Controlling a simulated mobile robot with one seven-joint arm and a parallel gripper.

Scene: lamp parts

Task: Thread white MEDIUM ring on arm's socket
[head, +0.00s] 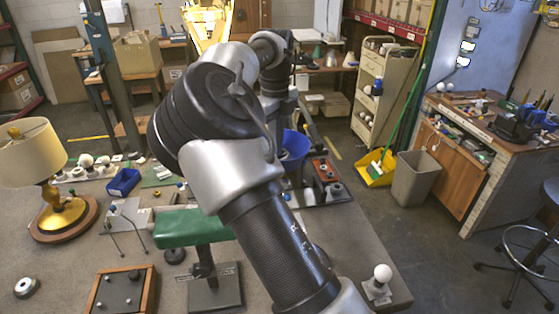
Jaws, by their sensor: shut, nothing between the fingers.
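I cannot pick out the white medium ring with certainty. A small round white piece with a dark centre (27,287) lies on the table at the lower left; its size class is unclear. A block with thin bent rods (128,215) stands left of the green-topped stand (195,228). I cannot tell whether it carries the arm's socket. My own arm crosses the middle of the view and covers much of the table behind it. My gripper's fingertips are hidden behind the arm.
A lamp with a cream shade (30,152) stands at the left. A wooden box (122,291) sits at the front. A white bulb on a grey base (382,274) stands near the right edge.

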